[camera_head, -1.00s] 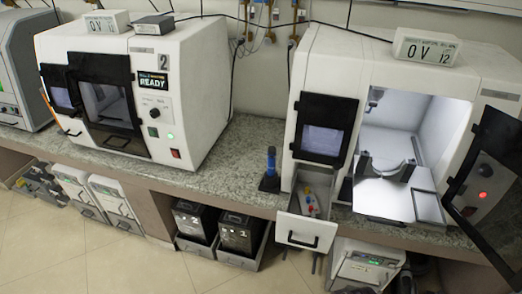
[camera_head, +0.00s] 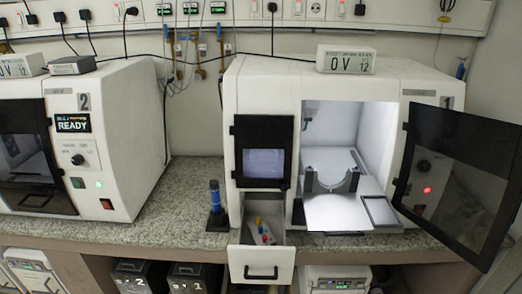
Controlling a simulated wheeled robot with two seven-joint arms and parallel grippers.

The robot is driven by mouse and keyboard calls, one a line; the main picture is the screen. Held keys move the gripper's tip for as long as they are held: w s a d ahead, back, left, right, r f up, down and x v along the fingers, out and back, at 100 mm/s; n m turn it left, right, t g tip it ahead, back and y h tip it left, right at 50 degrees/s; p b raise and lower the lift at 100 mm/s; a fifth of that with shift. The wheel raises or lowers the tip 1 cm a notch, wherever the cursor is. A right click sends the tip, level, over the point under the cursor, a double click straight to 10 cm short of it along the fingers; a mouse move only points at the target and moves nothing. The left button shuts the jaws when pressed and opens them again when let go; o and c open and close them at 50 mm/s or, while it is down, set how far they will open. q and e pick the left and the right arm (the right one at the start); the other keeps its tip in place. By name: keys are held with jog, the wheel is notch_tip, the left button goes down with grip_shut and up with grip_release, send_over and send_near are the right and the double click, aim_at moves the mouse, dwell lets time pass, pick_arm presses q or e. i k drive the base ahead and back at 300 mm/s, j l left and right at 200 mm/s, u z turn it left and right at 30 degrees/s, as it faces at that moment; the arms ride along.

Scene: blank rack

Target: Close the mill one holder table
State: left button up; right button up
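Mill one (camera_head: 390,85), a white machine marked 1, stands on the counter at the right. Its lower left drawer (camera_head: 262,262) is pulled out toward me and holds small red, yellow and blue pieces (camera_head: 264,232). The mill's dark door (camera_head: 460,180) is swung open to the right. In the lit chamber a grey U-shaped holder (camera_head: 332,179) sits over a bright metal plate (camera_head: 335,212). I cannot tell for sure whether the holder table is the drawer or this plate. Neither of my grippers is in view.
Mill two (camera_head: 120,125) stands at the left, showing READY. A blue tool in a black stand (camera_head: 216,205) is on the granite counter (camera_head: 185,185) left of the drawer. Black boxes (camera_head: 187,277) and white units (camera_head: 335,277) are under the counter. The open door juts out at the right.

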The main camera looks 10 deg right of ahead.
aim_at(351, 203)
jog(key=z, duration=1.3)
